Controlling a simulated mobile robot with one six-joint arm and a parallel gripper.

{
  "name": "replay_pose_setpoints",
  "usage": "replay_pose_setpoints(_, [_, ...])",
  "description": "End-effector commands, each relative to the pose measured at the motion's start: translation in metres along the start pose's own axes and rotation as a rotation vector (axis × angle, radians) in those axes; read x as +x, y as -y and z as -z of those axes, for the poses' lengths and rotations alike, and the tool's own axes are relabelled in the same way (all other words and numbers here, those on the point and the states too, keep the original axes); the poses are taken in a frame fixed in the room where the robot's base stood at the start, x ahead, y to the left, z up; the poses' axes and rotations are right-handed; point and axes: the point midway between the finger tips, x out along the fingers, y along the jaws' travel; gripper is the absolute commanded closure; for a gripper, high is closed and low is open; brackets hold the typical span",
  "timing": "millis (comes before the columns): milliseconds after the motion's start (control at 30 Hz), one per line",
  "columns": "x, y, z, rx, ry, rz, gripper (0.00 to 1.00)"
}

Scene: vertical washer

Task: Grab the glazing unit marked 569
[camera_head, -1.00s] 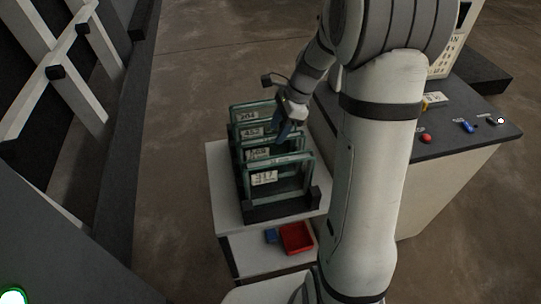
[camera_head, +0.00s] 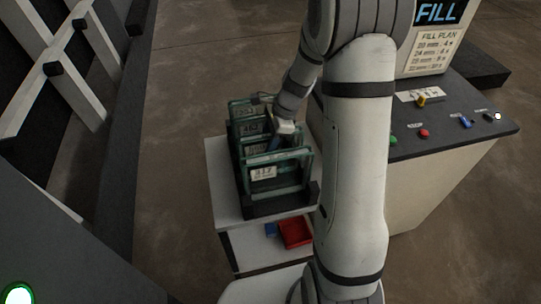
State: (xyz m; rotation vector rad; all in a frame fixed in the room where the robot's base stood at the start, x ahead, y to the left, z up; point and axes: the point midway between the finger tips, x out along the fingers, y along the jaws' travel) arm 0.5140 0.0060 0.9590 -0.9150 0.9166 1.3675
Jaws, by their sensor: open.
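A dark rack (camera_head: 262,207) holds several framed glass units, one behind another. The front unit (camera_head: 263,172) has a white label that seems to read 317. The units behind carry small labels (camera_head: 250,128) too small or dark to read surely now. I cannot surely read 569 on any of them; in the earlier frame the second label from the front looks like it. My gripper (camera_head: 275,140) is open, low over the rack's right side behind the front unit. Its fingertips are small and partly hidden, so I cannot tell whether they touch or straddle a unit.
The rack stands on a white-topped cart (camera_head: 224,190) with a red bin (camera_head: 295,233) and a blue bin (camera_head: 270,230) below. A control console (camera_head: 450,135) with buttons and a FILL display (camera_head: 437,12) stands right. A slatted machine (camera_head: 75,80) stands left, with floor between.

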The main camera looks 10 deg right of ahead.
Motion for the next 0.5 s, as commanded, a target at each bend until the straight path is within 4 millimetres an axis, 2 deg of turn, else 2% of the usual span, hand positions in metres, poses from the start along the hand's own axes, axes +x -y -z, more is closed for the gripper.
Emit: replay_pose_setpoints(500, [0.0041,-0.0002,0.0011,-0.001,0.0,-0.001,0.53])
